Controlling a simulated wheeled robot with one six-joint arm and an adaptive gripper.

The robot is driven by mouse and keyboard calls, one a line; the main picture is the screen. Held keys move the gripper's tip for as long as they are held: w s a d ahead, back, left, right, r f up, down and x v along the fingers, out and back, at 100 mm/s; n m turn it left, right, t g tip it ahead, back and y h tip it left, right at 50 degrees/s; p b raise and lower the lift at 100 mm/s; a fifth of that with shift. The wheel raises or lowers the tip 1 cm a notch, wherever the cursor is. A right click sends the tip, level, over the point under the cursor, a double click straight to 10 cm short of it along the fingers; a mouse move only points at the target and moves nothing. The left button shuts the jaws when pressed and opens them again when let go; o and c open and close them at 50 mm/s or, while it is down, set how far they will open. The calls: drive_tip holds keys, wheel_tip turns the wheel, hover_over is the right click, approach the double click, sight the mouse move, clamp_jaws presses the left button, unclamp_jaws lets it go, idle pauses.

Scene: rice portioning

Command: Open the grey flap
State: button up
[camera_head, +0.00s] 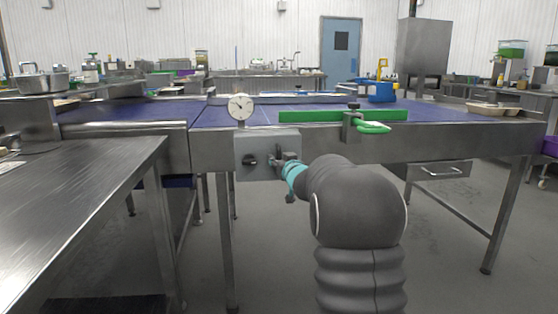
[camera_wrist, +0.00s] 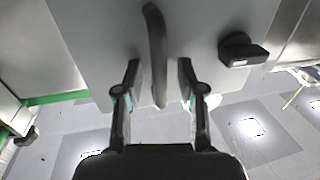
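The grey flap (camera_head: 245,145) is a flat grey panel on a box at the front edge of the blue-topped table. It carries a black knob (camera_head: 250,160) on its left in the head view. In the wrist view the flap (camera_wrist: 100,40) fills the upper middle, with a curved grey handle (camera_wrist: 157,50) and the knob (camera_wrist: 240,50) to the right. My gripper (camera_wrist: 158,72) is open, one finger on each side of the handle, with gaps on both sides. In the head view my gripper (camera_head: 285,160) is at the flap's right part, partly hiding it.
A round dial gauge (camera_head: 240,106) stands above the flap. A green bar (camera_head: 340,115) and a green-handled clamp (camera_head: 372,127) are at the table edge to the right. A steel table (camera_head: 70,200) stands at the left. The floor at the right is partly clear.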

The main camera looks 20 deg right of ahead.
clamp_jaws()
drive_tip(key=shift+s, duration=0.1)
drive_tip(key=s+d+p, duration=0.3)
drive_tip(key=s+d, duration=0.1)
drive_tip(key=d, duration=0.2)
drive_tip(key=shift+s, duration=0.4)
idle(0.4)
unclamp_jaws()
